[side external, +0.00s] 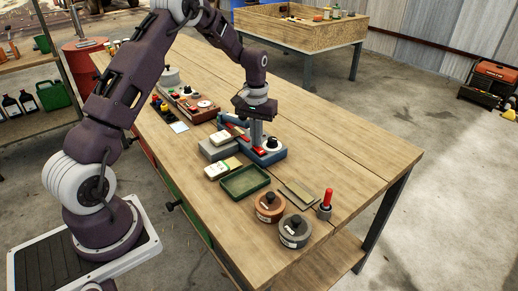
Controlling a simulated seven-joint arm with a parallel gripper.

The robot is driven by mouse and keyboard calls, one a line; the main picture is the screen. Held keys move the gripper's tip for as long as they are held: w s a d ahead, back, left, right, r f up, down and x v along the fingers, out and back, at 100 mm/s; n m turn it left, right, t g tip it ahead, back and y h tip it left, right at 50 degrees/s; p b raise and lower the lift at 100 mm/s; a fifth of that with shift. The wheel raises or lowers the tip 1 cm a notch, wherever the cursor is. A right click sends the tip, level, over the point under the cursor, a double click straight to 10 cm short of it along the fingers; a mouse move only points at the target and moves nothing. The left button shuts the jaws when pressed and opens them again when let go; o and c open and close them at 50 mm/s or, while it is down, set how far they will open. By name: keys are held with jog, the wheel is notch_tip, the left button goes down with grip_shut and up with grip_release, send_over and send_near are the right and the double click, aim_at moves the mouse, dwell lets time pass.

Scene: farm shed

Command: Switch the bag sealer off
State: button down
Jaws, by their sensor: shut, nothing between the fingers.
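The bag sealer (270,157) appears to be the blue-based device in the middle of the wooden bench. It has a light grey part at its left, a bar with blue on it, a small red part (259,151) and a dark-topped white dial (272,144). My gripper (256,143) points straight down over the sealer, with its fingers shut and empty. The fingertips are close to the red part, left of the dial. I cannot tell whether they touch it. The fingers and wrist hide some of the sealer behind them, and the switch's position is too small to read.
A green tray (246,181), two lidded pots (269,207) (294,231), a flat plate (299,194) and a red-handled tool (326,204) stand in front of the sealer. A red-brown panel (192,105) lies behind it. The bench's right side is clear.

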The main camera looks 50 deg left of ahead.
jog(key=shift+f, duration=0.35)
jog(key=shift+r, duration=3.55)
jog(key=s+d+r+m+t, duration=0.3)
jog(key=s+d+r, duration=1)
jog(key=r, duration=0.4)
jog(key=s+d+m+t, duration=0.1)
jog(key=s+d, duration=0.1)
jog(key=s, duration=0.6)
jog(key=s+d+f+m+t, duration=0.1)
jog(key=s+d+m, duration=0.1)
jog(key=s, duration=0.6)
jog(key=shift+s+d+f+t, duration=0.2)
jog(key=shift+s+f+t, duration=0.05)
jog(key=shift+s+t, duration=0.1)
